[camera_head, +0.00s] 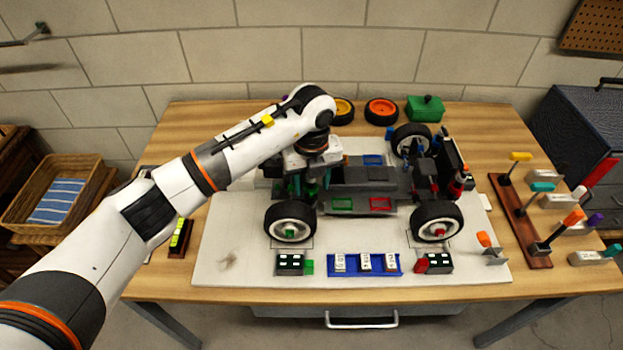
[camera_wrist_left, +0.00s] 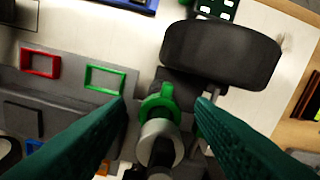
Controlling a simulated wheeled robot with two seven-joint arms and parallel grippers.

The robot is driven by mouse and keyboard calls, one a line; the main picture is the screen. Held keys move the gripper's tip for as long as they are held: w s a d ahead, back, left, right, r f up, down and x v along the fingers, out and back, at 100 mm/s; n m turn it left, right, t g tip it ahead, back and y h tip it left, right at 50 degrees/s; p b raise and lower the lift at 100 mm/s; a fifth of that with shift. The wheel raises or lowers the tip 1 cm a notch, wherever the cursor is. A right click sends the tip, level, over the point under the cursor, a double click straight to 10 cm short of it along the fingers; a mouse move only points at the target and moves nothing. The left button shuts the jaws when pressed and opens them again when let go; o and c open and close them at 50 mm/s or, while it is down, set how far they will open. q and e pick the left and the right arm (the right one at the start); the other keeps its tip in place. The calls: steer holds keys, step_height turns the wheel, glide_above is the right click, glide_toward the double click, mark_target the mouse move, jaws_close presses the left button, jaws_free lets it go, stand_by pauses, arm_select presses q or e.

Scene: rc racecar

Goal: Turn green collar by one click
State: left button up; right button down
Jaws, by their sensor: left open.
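The green collar (camera_wrist_left: 153,104) is a ring with a small raised tab, seated around a grey shock-like cylinder (camera_wrist_left: 157,135) beside a front wheel (camera_wrist_left: 222,55). My left gripper (camera_wrist_left: 161,102) is open, with one teal finger on each side of the collar and a visible gap on both sides in the wrist view. In the head view my left gripper (camera_head: 311,182) points down over the left end of the car (camera_head: 370,180), and the collar is mostly hidden by it. My right gripper is not in view.
The car stands on a white mat (camera_head: 230,240). Green and red frames (camera_head: 380,204) lie on its chassis. A blue tray of labelled blocks (camera_head: 352,272) and two dark boxes (camera_head: 290,264) sit in front. A tool rack (camera_head: 522,225) stands at right.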

arm_select(q)
steer(key=c, duration=1)
steer(key=m+b, duration=0.3)
steer(key=m, duration=0.1)
steer(key=shift+a+f+b, duration=0.1)
steer(key=shift+f+b, duration=0.05)
steer(key=shift+b, duration=0.2)
steer(key=m+b, duration=0.2)
steer(key=m, duration=0.1)
steer(key=shift+m, duration=0.3)
steer(key=shift+m+b, duration=0.7)
steer(key=shift+m, duration=0.2)
